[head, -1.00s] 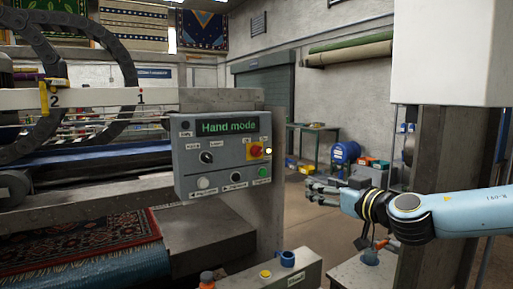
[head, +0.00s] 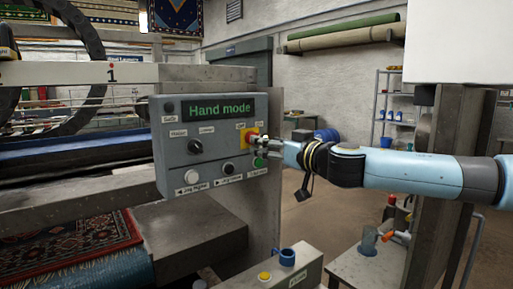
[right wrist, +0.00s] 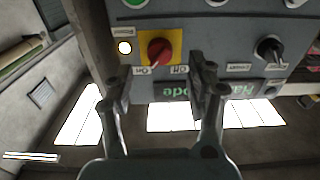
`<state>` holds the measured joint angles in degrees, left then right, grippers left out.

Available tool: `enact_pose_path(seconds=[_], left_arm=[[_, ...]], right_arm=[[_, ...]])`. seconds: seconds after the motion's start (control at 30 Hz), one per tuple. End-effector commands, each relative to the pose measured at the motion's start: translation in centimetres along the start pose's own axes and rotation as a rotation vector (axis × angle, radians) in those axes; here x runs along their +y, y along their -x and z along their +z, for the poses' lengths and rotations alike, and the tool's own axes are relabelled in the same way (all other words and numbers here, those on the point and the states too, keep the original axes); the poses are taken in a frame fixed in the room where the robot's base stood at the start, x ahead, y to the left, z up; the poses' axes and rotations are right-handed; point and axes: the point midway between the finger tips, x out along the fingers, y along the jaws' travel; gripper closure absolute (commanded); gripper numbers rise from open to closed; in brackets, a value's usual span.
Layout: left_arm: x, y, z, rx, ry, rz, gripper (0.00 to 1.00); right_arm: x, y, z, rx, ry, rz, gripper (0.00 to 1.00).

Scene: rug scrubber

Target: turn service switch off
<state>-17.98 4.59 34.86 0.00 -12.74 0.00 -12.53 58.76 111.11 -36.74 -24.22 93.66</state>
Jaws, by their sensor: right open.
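The service switch (head: 251,138) is a red knob on a yellow plate at the right of the grey control panel. It shows more clearly in the right wrist view (right wrist: 158,48), with On and Off labels at its edge. Contact is not visible. My left gripper is out of view.
The panel display (head: 219,108) reads Hand mode. A black selector (head: 195,147) and several push buttons share the panel. A lit lamp (right wrist: 124,47) is beside the switch. A patterned rug (head: 70,250) lies lower left.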

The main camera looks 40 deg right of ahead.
Motion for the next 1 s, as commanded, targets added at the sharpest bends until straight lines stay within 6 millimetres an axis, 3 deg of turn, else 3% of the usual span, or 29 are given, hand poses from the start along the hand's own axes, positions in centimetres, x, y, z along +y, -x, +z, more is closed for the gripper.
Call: enact_pose_path(seconds=[0.3,0.5,0.83,1.0], left_arm=[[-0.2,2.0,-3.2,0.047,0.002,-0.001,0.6],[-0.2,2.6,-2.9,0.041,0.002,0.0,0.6],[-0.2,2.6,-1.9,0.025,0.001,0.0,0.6],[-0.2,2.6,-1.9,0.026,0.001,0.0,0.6]], right_arm=[[0.2,-3.8,-0.3,-0.004,-0.006,0.006,0.44],[0.1,-5.0,-0.1,-0.002,0.0,0.003,0.44],[0.0,-5.1,0.1,-0.003,0.002,0.001,0.44],[0.0,-5.1,0.1,-0.003,0.002,0.001,0.66]])
